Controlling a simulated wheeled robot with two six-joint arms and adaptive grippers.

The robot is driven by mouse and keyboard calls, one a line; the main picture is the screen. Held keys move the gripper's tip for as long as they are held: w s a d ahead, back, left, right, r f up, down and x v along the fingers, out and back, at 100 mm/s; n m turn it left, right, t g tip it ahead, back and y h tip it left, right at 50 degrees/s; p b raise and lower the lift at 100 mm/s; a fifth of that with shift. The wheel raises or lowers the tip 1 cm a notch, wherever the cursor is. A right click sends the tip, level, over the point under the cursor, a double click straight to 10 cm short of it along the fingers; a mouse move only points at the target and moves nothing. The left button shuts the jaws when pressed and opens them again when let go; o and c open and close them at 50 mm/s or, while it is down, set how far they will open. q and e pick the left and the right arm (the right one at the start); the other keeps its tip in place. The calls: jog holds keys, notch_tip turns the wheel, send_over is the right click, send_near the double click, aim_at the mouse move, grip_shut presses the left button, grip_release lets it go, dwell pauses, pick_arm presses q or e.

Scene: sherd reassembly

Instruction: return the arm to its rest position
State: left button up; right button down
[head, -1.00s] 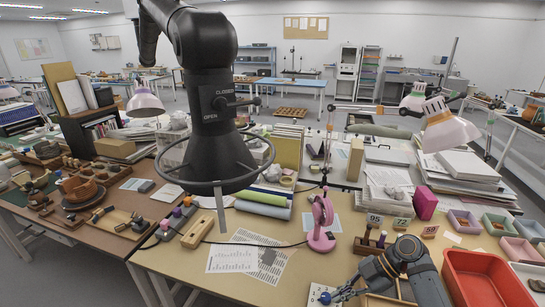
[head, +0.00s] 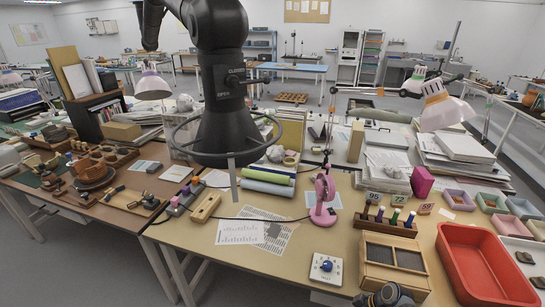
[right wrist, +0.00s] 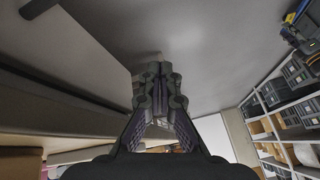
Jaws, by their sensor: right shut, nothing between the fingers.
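My right gripper (right wrist: 160,100) fills the middle of the right wrist view. Its dark fingers meet at the tips with nothing between them. In the head view only a small dark part of my right arm (head: 385,296) shows at the bottom edge, just in front of the wooden box with dark panels (head: 393,258). The rest of that arm is out of the picture. My left gripper is in neither view.
A black extraction hood (head: 225,130) with a ring hangs over the table. A white box with a blue knob (head: 326,269), a pink magnifier-like stand (head: 322,200) and a red tray (head: 485,265) stand on the tabletop. Shelves (right wrist: 285,110) show right in the wrist view.

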jog(key=s+d+f+m+h, duration=0.2)
jog(key=s+d+f+m, duration=0.1)
jog(key=s+f, duration=0.5)
jog(key=s+d+f+m+h, duration=0.2)
jog(key=s+f+m, duration=0.1)
jog(key=s+f, duration=0.5)
jog(key=s+f+m+h, duration=0.1)
jog(key=s+f, duration=0.3)
jog(key=s, duration=0.5)
jog(key=s+f+m+h, duration=0.1)
jog(key=s+f+m, duration=0.2)
jog(key=s, duration=0.7)
notch_tip(320, 180, down, 2)
jog(key=shift+s+a+f, duration=0.1)
jog(key=shift+s+a, duration=0.05)
jog(key=shift+a, duration=0.05)
